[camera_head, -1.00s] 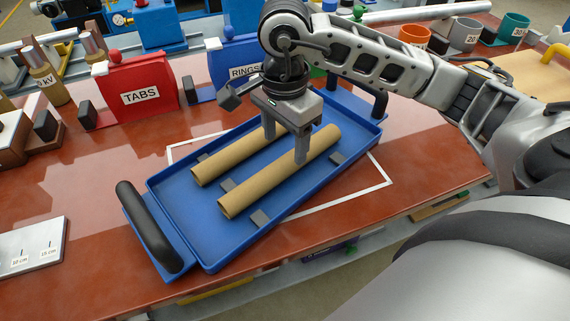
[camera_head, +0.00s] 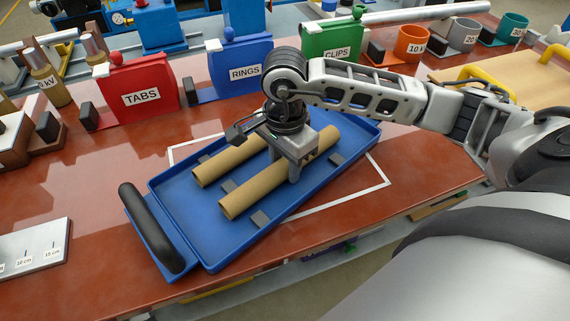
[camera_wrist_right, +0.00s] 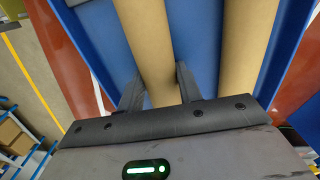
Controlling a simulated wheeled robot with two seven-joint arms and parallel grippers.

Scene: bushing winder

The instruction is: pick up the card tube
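Two brown card tubes lie side by side on a blue tray: the near tube (camera_head: 250,199) and the far tube (camera_head: 222,165). My right gripper (camera_head: 285,166) is low over the near tube, around its middle to right part. In the right wrist view its fingers (camera_wrist_right: 160,88) stand on either side of the near tube (camera_wrist_right: 150,40), very close to its walls. Whether they press on it cannot be told. The far tube (camera_wrist_right: 245,50) is to the right there, outside the fingers. The near tube still rests on the tray. My left gripper is not in view.
The blue tray (camera_head: 190,236) has black end handles and grey blocks beside the tubes. A white outline surrounds it on the red bench (camera_head: 90,230). Behind stand the TABS bin (camera_head: 140,85), RINGS bin (camera_head: 240,60) and CLIPS bin (camera_head: 330,40). Cups stand back right.

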